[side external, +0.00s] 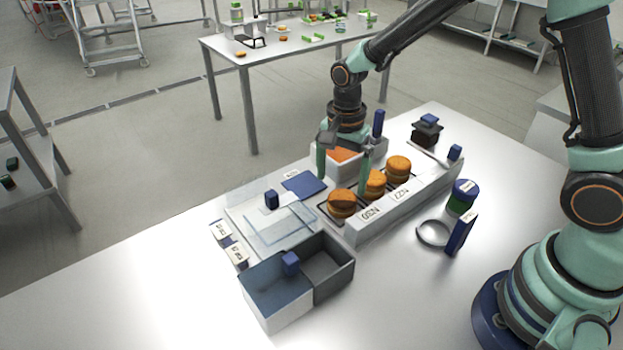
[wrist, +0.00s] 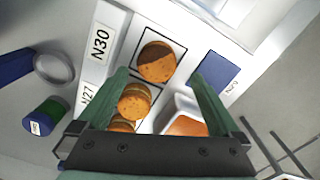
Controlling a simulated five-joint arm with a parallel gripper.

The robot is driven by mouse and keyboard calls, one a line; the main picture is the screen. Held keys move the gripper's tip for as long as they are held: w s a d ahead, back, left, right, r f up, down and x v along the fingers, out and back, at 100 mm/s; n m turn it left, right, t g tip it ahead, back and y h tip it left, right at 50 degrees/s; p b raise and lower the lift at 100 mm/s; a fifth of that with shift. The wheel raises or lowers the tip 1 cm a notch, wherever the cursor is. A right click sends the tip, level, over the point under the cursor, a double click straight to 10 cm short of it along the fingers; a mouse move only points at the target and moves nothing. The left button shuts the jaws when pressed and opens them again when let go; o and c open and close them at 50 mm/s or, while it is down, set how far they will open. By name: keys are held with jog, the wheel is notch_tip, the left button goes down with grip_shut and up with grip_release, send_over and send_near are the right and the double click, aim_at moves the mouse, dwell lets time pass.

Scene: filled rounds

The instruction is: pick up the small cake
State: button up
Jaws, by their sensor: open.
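Three round filled cakes, orange-brown with a darker band, stand in a row on dark-framed squares. In the side view they are the near cake (side external: 341,203), the middle cake (side external: 375,184) and the far cake (side external: 398,168). The wrist view shows one cake whole (wrist: 157,62), a second (wrist: 134,101) partly behind a finger and a third (wrist: 122,124) mostly hidden. I cannot tell which is the small one. My gripper (side external: 342,182) is open and empty, pointing down near the row. In the wrist view its fingertips (wrist: 160,75) spread to either side of the row.
A white bin (side external: 376,151) with orange contents stands just behind the row. A white label strip (side external: 405,205) runs in front. A blue plate (side external: 304,186), a clear sheet and an open grey box (side external: 330,291) lie left. A ring (side external: 433,234) and blue-green jar (side external: 462,197) stand right.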

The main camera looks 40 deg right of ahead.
aim_at(343, 197)
jog(key=shift+s+d+f, duration=0.1)
jog(key=shift+d+f, duration=0.05)
jog(key=shift+f, duration=1.2)
jog(key=shift+s+d+f, duration=0.1)
jog(key=shift+d+f, duration=0.05)
jog(key=shift+f, duration=1.2)
jog(key=c, duration=0.8)
